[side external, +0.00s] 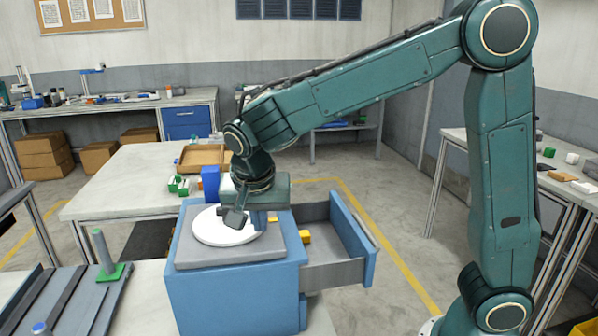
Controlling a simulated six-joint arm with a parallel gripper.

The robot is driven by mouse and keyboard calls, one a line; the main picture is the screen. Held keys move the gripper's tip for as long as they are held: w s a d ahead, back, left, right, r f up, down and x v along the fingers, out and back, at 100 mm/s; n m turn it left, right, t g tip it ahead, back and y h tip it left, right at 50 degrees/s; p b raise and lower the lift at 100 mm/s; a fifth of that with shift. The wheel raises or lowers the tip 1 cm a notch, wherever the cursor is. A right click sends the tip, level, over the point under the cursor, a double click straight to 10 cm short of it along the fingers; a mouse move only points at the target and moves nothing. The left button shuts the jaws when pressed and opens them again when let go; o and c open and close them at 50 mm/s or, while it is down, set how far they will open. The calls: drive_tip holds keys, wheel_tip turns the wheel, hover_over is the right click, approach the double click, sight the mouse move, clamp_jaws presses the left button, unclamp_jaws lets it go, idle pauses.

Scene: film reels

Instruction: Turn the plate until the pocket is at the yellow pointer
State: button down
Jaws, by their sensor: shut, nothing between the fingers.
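The plate (213,231) is a white round disc lying flat on the grey top (192,252) of a blue cabinet (230,298). My gripper (236,218) points down over the plate, shut and empty, with its fingertips at or just above the plate's surface; I cannot tell if they touch. A small blue upright piece (258,220) shows beside the fingers, near the plate's right edge. A small yellow piece (304,236) shows to the right of the plate, by the cabinet's edge; I cannot tell if it is the pointer. I cannot make out the pocket; my gripper hides part of the plate.
An open drawer (352,240) sticks out at the cabinet's right. Behind stands a table with a wooden tray (203,156), a blue box (210,183) and green and white blocks. At the front left, a green base with an upright post (104,252) stands on a grey rack.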

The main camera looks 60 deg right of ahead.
drive_tip(key=shift+w+d, duration=0.15)
drive_tip(key=shift+d, duration=0.1)
drive_tip(key=shift+w+d, duration=0.2)
drive_tip(key=shift+d, duration=0.35)
drive_tip(key=shift+w+d, duration=0.2)
drive_tip(key=shift+d, duration=0.35)
drive_tip(key=shift+a, duration=0.15)
drive_tip(key=shift+a, duration=0.75)
